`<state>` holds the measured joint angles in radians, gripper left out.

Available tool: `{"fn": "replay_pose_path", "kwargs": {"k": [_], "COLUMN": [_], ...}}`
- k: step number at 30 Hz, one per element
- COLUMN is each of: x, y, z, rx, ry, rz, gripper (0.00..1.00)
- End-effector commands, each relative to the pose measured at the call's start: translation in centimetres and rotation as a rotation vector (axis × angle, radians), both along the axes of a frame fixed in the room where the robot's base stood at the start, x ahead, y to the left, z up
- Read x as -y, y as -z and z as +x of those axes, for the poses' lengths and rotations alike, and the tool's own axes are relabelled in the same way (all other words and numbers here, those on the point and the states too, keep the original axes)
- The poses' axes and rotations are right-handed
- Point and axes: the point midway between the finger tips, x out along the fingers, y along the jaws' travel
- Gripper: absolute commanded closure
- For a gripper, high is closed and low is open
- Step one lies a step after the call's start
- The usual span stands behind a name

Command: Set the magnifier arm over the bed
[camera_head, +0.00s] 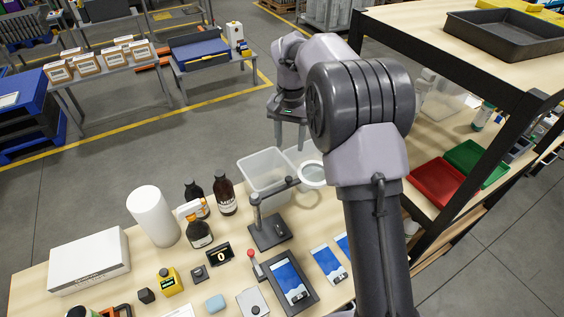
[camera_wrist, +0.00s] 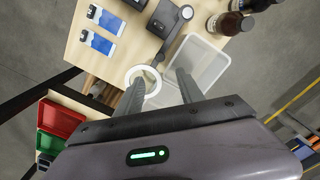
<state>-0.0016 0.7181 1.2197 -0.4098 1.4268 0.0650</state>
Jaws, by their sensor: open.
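The magnifier has a dark base (camera_head: 270,232), an upright post and a hinged arm (camera_head: 277,192) ending in a white ring lens (camera_head: 312,174). The arm points away from the bed (camera_head: 310,293), a dark frame holding a blue-and-white printed piece, so the lens is not over it. My gripper (camera_head: 290,147) is open and empty, beyond the lens at the table's far side. In the wrist view, my gripper (camera_wrist: 160,78) has its left finger overlapping the ring (camera_wrist: 154,75); whether they touch is unclear. The magnifier arm (camera_wrist: 165,52) runs up from the ring to its base.
A clear bin (camera_head: 266,170) stands behind the magnifier, close to the lens. Brown bottles (camera_head: 225,194), a white roll (camera_head: 153,215) and a small display (camera_head: 220,254) stand left. A red-knobbed lever (camera_head: 251,254) is beside the bed. A shelf with red and green trays (camera_head: 437,182) is right.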

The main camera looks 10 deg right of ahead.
Motion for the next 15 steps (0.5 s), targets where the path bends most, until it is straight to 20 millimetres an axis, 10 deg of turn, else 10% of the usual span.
{"fn": "replay_pose_path", "kwargs": {"k": [15], "x": [0.0], "y": [13.6], "z": [-0.1], "rx": [0.0], "ry": [-0.001], "rz": [0.001], "gripper": [0.55]}}
